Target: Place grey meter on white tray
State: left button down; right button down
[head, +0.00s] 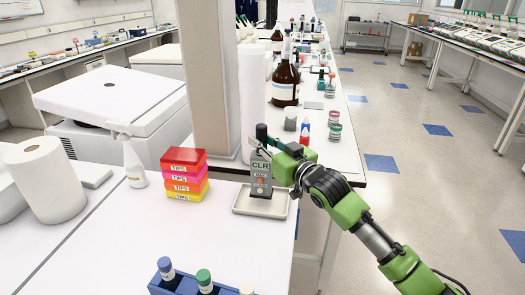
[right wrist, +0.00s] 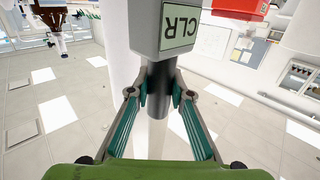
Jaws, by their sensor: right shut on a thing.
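The grey meter (head: 260,177), with a green CLR display and orange marks, is upright at the white tray (head: 247,209) on the bench. Its lower end overlaps the tray's inside; I cannot tell whether it touches the tray floor. My right gripper (head: 262,143) is shut on the meter's upper part, reaching in from the right. In the right wrist view the gripper's fingers (right wrist: 160,92) close on the dark stem of the meter, whose grey CLR body (right wrist: 168,28) shows upside down. My left gripper is not in view.
Stacked coloured tip boxes (head: 184,175) stand left of the tray, beside a white spray bottle (head: 133,160). A white column (head: 210,80) rises behind. A blue rack (head: 172,284) with capped bottles is in front. Brown bottles (head: 286,82) stand behind.

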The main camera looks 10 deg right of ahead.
jog(key=f, duration=0.2)
jog(key=shift+w+d+f+p, duration=0.1)
jog(key=shift+d+f+p, duration=0.1)
jog(key=shift+f+p, duration=0.15)
jog(key=shift+f, duration=0.45)
jog(key=c, duration=1.8)
grip_release()
jog(key=shift+b+v, duration=0.8)
jog(key=shift+v, duration=5.25)
